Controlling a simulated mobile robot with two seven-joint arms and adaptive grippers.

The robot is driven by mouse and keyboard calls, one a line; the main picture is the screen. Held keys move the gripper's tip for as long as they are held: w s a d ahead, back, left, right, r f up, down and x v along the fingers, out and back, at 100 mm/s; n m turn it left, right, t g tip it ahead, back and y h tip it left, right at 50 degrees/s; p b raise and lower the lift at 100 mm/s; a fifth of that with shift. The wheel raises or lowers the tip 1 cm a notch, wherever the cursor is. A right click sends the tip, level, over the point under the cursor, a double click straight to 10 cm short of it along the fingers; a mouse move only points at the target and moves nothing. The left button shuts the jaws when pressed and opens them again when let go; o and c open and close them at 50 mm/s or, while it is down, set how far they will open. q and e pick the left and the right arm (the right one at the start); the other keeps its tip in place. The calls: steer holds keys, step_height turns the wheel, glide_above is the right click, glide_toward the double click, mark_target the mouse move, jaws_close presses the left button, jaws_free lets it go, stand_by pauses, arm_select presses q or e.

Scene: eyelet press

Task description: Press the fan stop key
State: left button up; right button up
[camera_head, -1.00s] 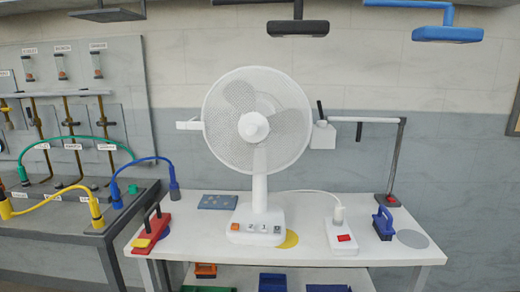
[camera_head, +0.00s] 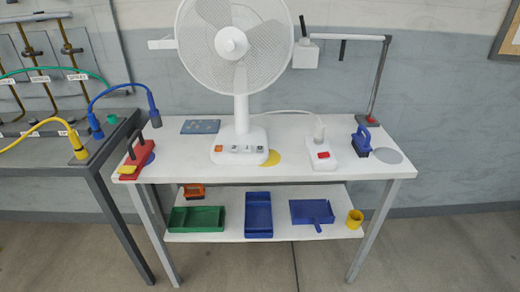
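A white desk fan (camera_head: 242,110) stands upright on a white table (camera_head: 190,160). Its round grille (camera_head: 234,40) faces me and is cut by the top edge of the view. The fan base carries a row of keys: an orange-brown key (camera_head: 218,149) at the left end and several grey keys (camera_head: 247,149) to its right. The key labels are too small to read now. Neither of my grippers is in view.
A white power strip (camera_head: 322,155) with a red switch and plug stands right of the fan. A blue clamp-like tool (camera_head: 361,140), a red tool (camera_head: 136,162) and a blue card (camera_head: 200,127) lie on the table. The lower shelf (camera_head: 275,218) holds trays.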

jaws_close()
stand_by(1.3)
